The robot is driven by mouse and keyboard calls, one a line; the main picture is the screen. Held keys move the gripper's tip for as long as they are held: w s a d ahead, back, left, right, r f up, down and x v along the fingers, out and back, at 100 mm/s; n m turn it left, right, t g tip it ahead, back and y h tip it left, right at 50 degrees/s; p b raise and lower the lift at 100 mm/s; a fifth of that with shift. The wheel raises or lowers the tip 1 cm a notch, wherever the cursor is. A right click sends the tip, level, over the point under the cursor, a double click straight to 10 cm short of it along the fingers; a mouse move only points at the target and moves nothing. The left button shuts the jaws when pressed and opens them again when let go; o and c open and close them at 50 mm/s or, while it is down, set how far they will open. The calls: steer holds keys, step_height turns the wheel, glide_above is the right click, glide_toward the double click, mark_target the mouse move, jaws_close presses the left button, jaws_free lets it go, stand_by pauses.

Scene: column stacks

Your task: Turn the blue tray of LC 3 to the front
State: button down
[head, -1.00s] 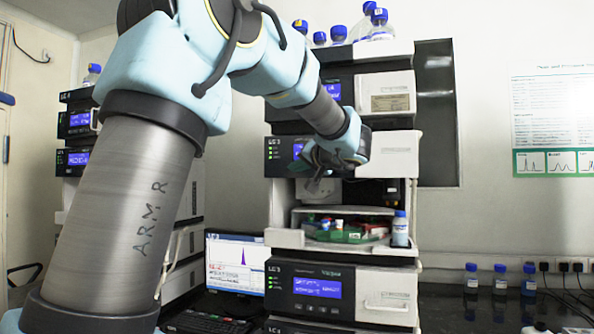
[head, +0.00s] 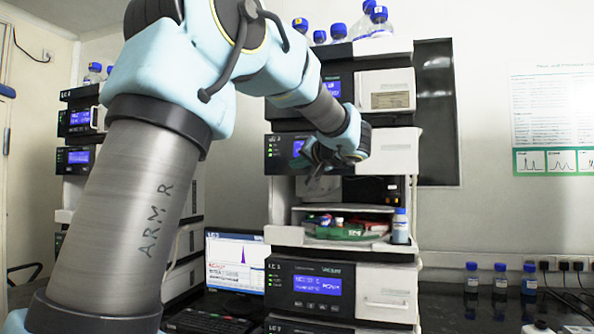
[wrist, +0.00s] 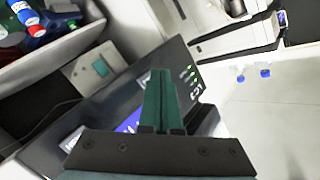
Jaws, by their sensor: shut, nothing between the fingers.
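The LC 3 stack stands in the middle of the head view, with an open compartment above its lower display unit (head: 310,285). Inside, a green tray (head: 340,232) faces the front. A blue tray (head: 318,219) shows behind it at the left, and a red part (head: 372,226) shows at the right. My gripper (head: 315,158) is above the compartment at its left, apart from the trays. In the wrist view its fingers (wrist: 162,98) are together and empty, over a dark unit front. Red- and blue-capped vials (wrist: 22,12) show at the upper left there.
A blue-capped bottle (head: 400,227) stands at the compartment's right front corner. More bottles (head: 362,22) stand on top of the stack. A laptop (head: 235,262) is at its left. Several small bottles (head: 500,279) stand on the dark bench (head: 450,305) at the right.

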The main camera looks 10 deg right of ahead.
steer(key=shift+w+d, duration=0.25)
steer(key=shift+w, duration=0.15)
stand_by(0.8)
steer(key=shift+s+b, duration=0.1)
steer(key=shift+b, duration=0.25)
steer(key=shift+s+a+b, duration=0.4)
steer(key=shift+s+b, duration=0.25)
steer(key=shift+b, duration=0.25)
steer(key=s+b, duration=0.1)
steer(key=s+a+b, duration=0.1)
steer(key=s+b, duration=0.1)
steer(key=s+a+b, duration=0.1)
steer(key=shift+s+a, duration=0.2)
steer(key=shift+a, duration=0.05)
